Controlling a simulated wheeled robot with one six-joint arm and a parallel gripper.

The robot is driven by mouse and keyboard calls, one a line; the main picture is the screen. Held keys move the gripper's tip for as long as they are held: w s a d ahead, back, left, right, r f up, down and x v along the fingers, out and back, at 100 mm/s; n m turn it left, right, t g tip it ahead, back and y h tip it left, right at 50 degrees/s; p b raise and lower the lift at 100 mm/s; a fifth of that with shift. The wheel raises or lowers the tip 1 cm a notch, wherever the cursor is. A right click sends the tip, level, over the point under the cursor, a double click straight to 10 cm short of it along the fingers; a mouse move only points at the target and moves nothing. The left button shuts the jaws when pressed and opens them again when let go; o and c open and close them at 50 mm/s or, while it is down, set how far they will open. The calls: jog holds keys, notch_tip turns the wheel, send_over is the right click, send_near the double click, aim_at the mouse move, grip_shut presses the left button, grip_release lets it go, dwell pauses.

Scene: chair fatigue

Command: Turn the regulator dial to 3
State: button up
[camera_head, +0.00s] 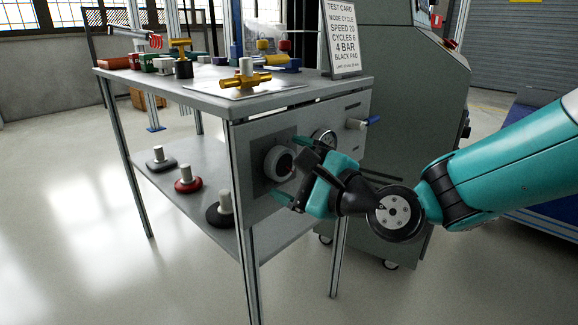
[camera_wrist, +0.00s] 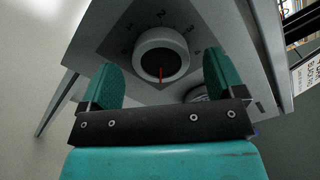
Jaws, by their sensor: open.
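The regulator dial (camera_head: 278,163) is a round pale knob on a dark square plate on the grey front panel of the workbench. In the wrist view the dial (camera_wrist: 160,50) shows a red line running from its middle toward the bottom of the picture. Small figures ring its upper side; a 2 is at the top, the others are faint. My gripper (camera_head: 300,172) is open in front of the dial. In the wrist view its green fingers (camera_wrist: 160,74) stand left and right of the dial's lower part, with visible gaps.
A gauge (camera_head: 325,139) and a blue-tipped valve handle (camera_head: 372,121) sit right of the dial. A test card (camera_head: 342,38) reads SPEED 20, 4 BAR and BLACK PAD. Fittings crowd the bench top (camera_head: 215,98); weighted pads, including a red one (camera_head: 188,185), stand on the shelf.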

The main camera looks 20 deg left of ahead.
jog(key=shift+w+a, duration=0.25)
jog(key=shift+a, duration=0.35)
jog(key=c, duration=0.9)
